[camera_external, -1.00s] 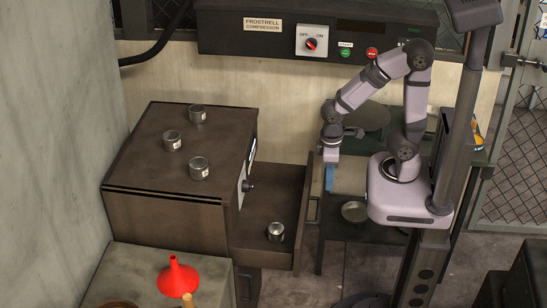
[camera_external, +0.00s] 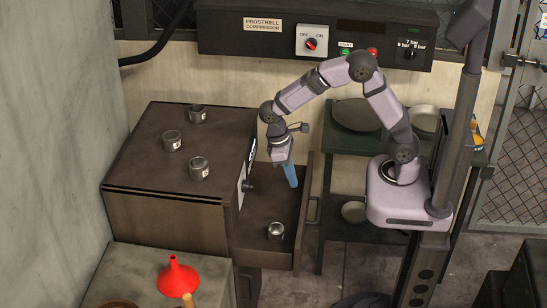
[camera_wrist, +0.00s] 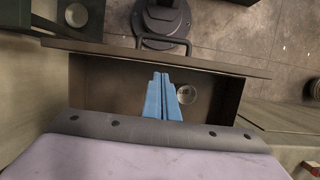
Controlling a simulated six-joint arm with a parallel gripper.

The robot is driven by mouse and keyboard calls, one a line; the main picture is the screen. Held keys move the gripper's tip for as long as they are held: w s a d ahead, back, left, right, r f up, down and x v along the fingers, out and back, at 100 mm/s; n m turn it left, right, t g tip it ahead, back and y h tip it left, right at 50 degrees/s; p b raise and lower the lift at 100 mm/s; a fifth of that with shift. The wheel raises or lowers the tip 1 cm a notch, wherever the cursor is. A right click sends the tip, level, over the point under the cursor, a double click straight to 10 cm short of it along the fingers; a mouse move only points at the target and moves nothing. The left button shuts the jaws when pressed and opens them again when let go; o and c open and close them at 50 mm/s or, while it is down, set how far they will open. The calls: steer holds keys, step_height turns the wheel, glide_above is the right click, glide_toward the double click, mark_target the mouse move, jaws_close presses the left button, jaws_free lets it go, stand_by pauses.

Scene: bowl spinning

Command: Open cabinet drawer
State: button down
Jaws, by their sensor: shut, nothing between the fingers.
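The cabinet drawer (camera_external: 262,215) is pulled out to the right of the brown cabinet (camera_external: 165,210). Its front panel carries a handle (camera_external: 314,208), which also shows at the top of the wrist view (camera_wrist: 163,41). A small metal cup (camera_external: 276,231) stands inside the drawer; the wrist view shows it (camera_wrist: 187,95) just right of my fingers. I cannot tell how far the fingertips are above the drawer floor.
Several small cups (camera_external: 199,168) stand on the cabinet top. A dark knob (camera_external: 248,187) sticks out of the cabinet's right face. A green shelf (camera_external: 345,145) with pans is behind the drawer. A red funnel (camera_external: 177,276) stands on the front table (camera_external: 130,265).

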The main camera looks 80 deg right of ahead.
steer(key=shift+g, duration=0.6)
steer(key=shift+w+a+f, duration=0.1)
steer(key=shift+w+f, duration=0.45)
steer(key=shift+w, duration=0.35)
steer(key=shift+w+a+f, duration=0.1)
steer(key=shift+w+f, duration=0.45)
steer(key=shift+w, duration=0.3)
steer(key=shift+s+f, duration=0.1)
steer(key=shift+p+x, duration=0.8)
steer(key=shift+x, duration=4.1)
steer(key=shift+s+p, duration=0.35)
steer(key=shift+s, duration=1.05)
steer(key=p+v, duration=0.7)
steer(key=v, duration=0.3)
steer(key=shift+p, duration=0.4)
